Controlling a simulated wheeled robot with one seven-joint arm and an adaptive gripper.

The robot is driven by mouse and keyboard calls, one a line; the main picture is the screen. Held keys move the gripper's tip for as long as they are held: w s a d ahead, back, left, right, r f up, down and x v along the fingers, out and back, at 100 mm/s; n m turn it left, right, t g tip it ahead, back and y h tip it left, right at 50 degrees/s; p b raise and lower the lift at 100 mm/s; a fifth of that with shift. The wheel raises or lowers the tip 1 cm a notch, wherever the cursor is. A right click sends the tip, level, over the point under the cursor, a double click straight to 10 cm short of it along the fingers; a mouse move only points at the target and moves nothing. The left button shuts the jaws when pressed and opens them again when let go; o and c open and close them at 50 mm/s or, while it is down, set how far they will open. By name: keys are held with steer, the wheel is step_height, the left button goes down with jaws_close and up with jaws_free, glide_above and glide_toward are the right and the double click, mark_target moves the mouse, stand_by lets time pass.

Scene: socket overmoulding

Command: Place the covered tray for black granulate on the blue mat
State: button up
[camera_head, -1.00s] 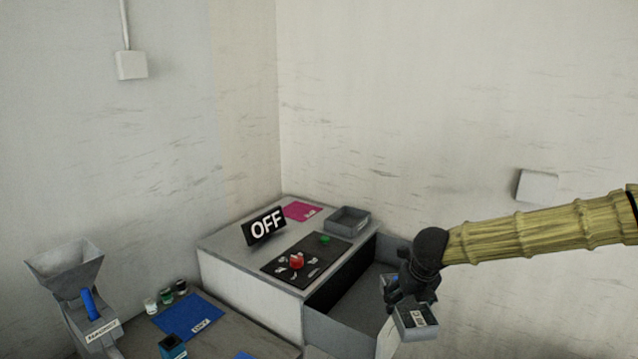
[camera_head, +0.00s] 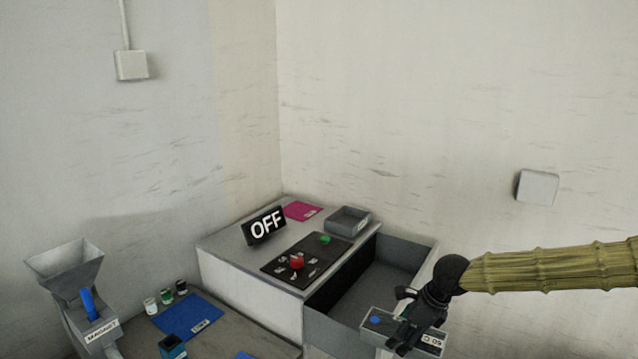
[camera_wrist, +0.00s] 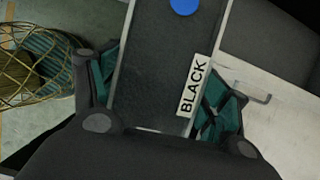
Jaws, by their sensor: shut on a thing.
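My gripper (camera_head: 408,322) is shut across a grey tray (camera_head: 378,336) with a dark top. In the wrist view the tray's dark top (camera_wrist: 150,70) lies between my gripper's two fingers (camera_wrist: 163,92). It carries a BLACK label and a round blue spot. My gripper holds it at the front right of the open drawer; the gripper hides part of it in the head view. The blue mat (camera_head: 188,318) lies on the lower table at the left, well away from the tray. It has a small white label.
A grey machine box (camera_head: 255,293) with an OFF sign (camera_head: 265,226) and an open drawer (camera_head: 385,285) stands between tray and mat. On top are a pink mat (camera_head: 302,211) and another grey tray (camera_head: 348,220). A hopper (camera_head: 68,268) and small jars (camera_head: 166,298) stand near the blue mat.

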steer(key=n, duration=0.1)
steer(key=s+f+n+g, duration=0.1)
steer(key=n, duration=0.1)
steer(key=s+f+n, duration=0.1)
steer(key=shift+a+f+n+g+y, duration=0.2)
steer(key=shift+f+n+g+y, duration=0.1)
steer(key=shift+g, duration=0.1)
steer(key=s+a+f+n+g+h, duration=0.1)
steer(key=s+f+n+g+h, duration=0.3)
steer(key=n, duration=0.6)
steer(key=s+a+f+n+g+h, duration=0.1)
steer(key=s+a+f+n, duration=0.1)
steer(key=s+f+n, duration=0.6)
step_height(320, 180, down, 11)
steer(key=w+n+b, duration=0.1)
steer(key=w+b, duration=0.1)
steer(key=b, duration=1.2)
steer(key=shift+w+d+n, duration=0.15)
steer(key=shift+d+n, duration=0.05)
steer(key=shift+n, duration=0.1)
steer(key=shift+a+f, duration=0.1)
